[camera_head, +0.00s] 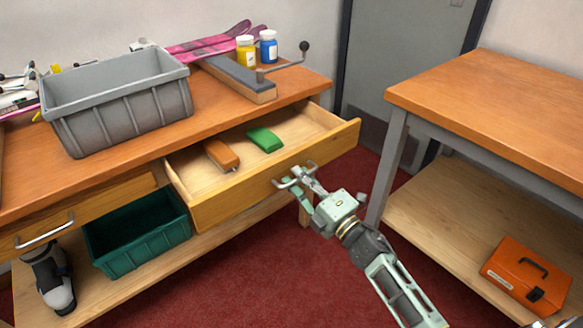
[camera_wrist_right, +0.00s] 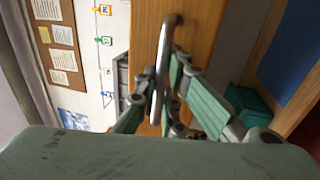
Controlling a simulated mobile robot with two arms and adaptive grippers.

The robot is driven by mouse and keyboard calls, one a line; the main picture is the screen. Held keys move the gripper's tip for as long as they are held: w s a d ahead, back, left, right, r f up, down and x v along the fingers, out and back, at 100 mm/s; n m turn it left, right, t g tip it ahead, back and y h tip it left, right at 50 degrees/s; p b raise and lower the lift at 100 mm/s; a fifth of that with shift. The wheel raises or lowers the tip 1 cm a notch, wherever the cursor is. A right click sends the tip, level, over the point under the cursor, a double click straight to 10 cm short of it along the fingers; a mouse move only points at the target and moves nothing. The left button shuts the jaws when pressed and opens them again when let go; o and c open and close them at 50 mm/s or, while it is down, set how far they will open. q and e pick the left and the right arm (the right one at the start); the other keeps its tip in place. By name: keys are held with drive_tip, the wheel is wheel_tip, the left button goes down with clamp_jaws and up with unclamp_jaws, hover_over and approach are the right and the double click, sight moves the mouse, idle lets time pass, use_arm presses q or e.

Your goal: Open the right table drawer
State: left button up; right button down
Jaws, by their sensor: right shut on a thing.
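The right table drawer (camera_head: 225,205) is pulled out from under the wooden bench top in the head view. An orange-brown block (camera_head: 221,155) and a green block (camera_head: 264,139) lie inside it. My right gripper (camera_head: 297,178) is shut on the metal bar handle (camera_head: 284,184) at the drawer's front. In the right wrist view the handle (camera_wrist_right: 165,60) runs between the fingers of the gripper (camera_wrist_right: 163,95), with the wooden drawer front behind. My left gripper is not in view.
A grey bin (camera_head: 125,110) stands on the bench top. The left drawer with its handle (camera_head: 45,232) looks closed. A green crate (camera_head: 140,240) sits on the lower shelf. A second table (camera_head: 490,95) stands at the right, with an orange toolbox (camera_head: 525,275) on its shelf. Red carpet lies between.

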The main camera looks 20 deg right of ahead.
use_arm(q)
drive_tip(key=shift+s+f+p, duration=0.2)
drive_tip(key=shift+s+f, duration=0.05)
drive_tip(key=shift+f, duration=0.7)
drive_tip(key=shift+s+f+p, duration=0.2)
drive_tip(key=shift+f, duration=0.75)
use_arm(e)
drive_tip(key=shift+r+v, duration=0.15)
drive_tip(key=shift+v, duration=0.75)
drive_tip(key=shift+r+v, duration=0.2)
drive_tip(key=shift+v, duration=0.65)
drive_tip(key=shift+r+v, duration=0.15)
drive_tip(key=shift+v, duration=0.75)
drive_tip(key=shift+s, duration=0.1)
drive_tip(key=c, duration=2.1)
unclamp_jaws()
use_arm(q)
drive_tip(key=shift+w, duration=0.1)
use_arm(e)
drive_tip(key=shift+s, duration=0.1)
drive_tip(key=v, duration=1.2)
